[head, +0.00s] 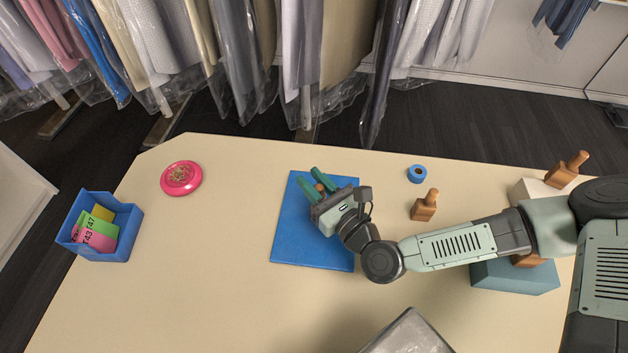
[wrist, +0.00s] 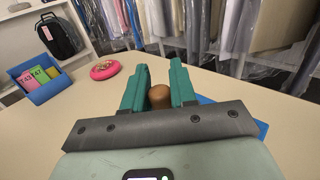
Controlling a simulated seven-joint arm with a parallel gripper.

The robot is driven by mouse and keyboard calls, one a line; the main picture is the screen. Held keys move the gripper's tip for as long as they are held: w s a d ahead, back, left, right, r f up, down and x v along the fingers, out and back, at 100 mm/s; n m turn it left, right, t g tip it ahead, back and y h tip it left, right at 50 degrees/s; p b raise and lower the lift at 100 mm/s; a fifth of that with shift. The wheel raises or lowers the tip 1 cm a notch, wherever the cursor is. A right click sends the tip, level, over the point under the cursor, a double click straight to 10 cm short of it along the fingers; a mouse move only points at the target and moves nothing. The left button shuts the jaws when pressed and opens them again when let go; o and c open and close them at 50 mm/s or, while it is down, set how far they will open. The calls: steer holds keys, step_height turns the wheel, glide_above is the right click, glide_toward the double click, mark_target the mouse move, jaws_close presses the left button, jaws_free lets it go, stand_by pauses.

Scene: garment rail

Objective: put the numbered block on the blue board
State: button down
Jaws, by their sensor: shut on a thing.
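The blue board (head: 310,250) lies flat on the table. My gripper (head: 312,178) is over the board's far part, its teal fingers shut on a brown wooden piece (head: 320,187). In the wrist view the piece's rounded brown top (wrist: 159,96) shows between the fingers of my gripper (wrist: 159,70). The rest of the piece is hidden, and no number is visible on it. I cannot tell whether it touches the board.
A wooden block with a knob (head: 424,207) and a blue ring (head: 417,174) stand right of the board. Another knobbed block (head: 567,170) is at far right. A pink dish (head: 181,178) and blue bin (head: 127,222) are left. A plastic-wrapped package (head: 408,335) is near the front.

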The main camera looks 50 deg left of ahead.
steer(key=shift+f, duration=0.15)
steer(key=c, duration=0.9)
jaws_free()
steer(key=shift+d+r, duration=0.2)
steer(key=d, duration=1.1)
steer(key=shift+d, duration=0.3)
